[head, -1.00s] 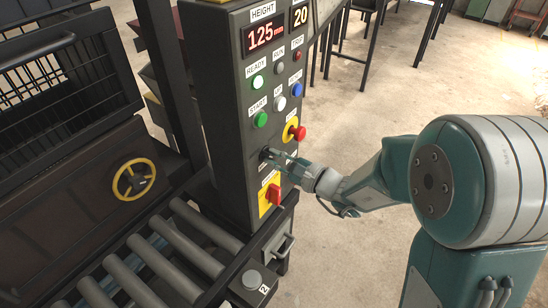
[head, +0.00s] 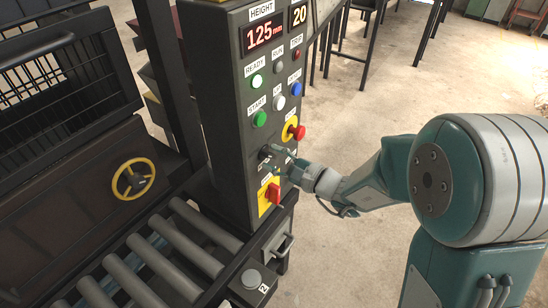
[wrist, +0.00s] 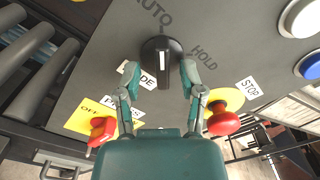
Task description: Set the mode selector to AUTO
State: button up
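The mode selector is a black knob with a white line; it shows in the wrist view (wrist: 161,80) and in the head view (head: 264,153). Its grip bar stands upright in the wrist picture, with the upper end toward the AUTO lettering (wrist: 155,12). HOLD (wrist: 203,57) is printed to its right. The MODE label (wrist: 140,75) is partly hidden by a finger. My gripper (wrist: 160,67) is open, one finger either side of the knob, with small gaps seen between. In the head view my gripper (head: 280,160) is just in front of the panel.
A red emergency stop on a yellow plate (head: 289,130) sits just above the selector, and a red switch on yellow (head: 272,193) just below. The green start button (head: 259,118) and other buttons are higher on the panel. Rollers (head: 170,260) lie at lower left.

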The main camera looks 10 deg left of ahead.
jog(key=v, duration=1.2)
dwell(0.3)
jog(key=s+d+r+n+g+h, duration=0.2)
jog(key=s+n+g+h, duration=0.6)
jog(key=s, duration=0.4)
jog(key=s+d+r+n+t+h, duration=0.1)
jog(key=d+r+n+t+h, duration=0.1)
jog(key=d, duration=0.4)
jog(key=s+d+r+n+t+h, duration=0.2)
jog(key=d+r+n+t+h, duration=0.1)
jog(key=d+h, duration=0.3)
jog(key=shift+d+t+h, duration=0.3)
jog(key=shift+d+t, duration=0.45)
jog(key=shift+t, duration=0.05)
